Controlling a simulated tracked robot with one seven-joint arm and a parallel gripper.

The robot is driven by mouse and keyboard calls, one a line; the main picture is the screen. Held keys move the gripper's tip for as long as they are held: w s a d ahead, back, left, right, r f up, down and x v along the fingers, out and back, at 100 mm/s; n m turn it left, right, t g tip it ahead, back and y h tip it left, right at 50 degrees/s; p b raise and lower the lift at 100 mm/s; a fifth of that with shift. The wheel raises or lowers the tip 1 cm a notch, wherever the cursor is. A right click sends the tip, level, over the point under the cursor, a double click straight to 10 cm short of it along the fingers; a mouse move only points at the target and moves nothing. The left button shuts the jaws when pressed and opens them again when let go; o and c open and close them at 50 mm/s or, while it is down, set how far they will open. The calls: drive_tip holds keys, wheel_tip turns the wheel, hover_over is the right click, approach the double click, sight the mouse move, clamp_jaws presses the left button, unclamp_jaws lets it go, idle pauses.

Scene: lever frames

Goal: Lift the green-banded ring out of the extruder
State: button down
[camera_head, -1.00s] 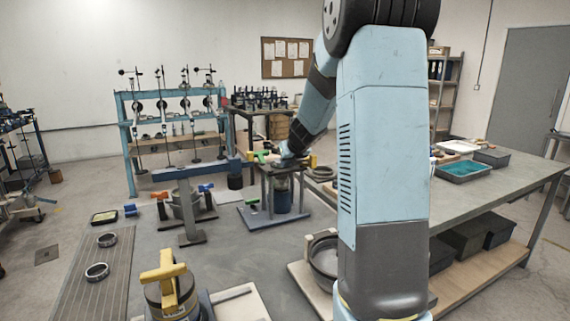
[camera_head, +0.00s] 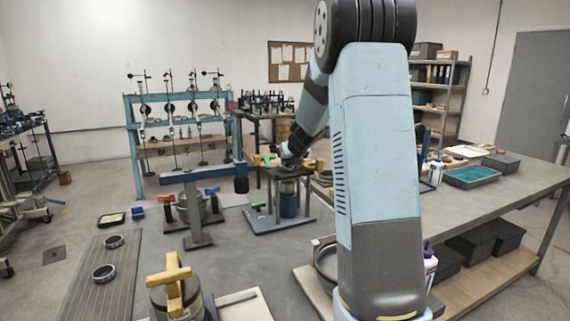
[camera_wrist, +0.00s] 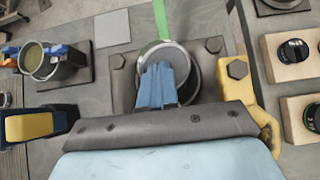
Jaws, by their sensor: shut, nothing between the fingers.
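The extruder (camera_head: 288,204) is a dark blue cylinder under a dark square top on a grey base, in the middle of the head view. My gripper (camera_head: 289,166) is at its top, small and partly hidden there. In the wrist view, my gripper's blue fingers (camera_wrist: 157,86) are shut together with nothing between them, over the extruder's round metal mouth (camera_wrist: 184,53). The mouth sits in a dark plate with large bolts. A pale round rim shows around the fingers; I cannot tell whether it is the green-banded ring. No green band is clear there.
A green bar (camera_wrist: 160,17) runs away from the mouth. A yellow handle (camera_wrist: 262,125) stands close on its right. Two loose grey rings (camera_head: 104,273) lie on a ribbed mat (camera_head: 82,293) at front left. A yellow-handled device (camera_head: 176,285) stands in front.

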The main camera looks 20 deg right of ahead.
drive_tip(key=shift+r, duration=0.1)
drive_tip(key=shift+s, duration=0.1)
drive_tip(key=v, duration=1.3)
drive_tip(key=m+h, duration=0.1)
approach(288, 175)
drive_tip(key=x, duration=0.5)
drive_tip(key=shift+w, duration=0.3)
drive_tip(key=w, duration=0.2)
drive_tip(key=shift+w+d, duration=0.15)
drive_tip(key=shift+w, duration=0.25)
drive_tip(key=shift+w+d+r, duration=0.1)
drive_tip(key=shift+w+r, duration=0.2)
drive_tip(key=shift+w, duration=0.2)
drive_tip(key=shift+w, duration=0.1)
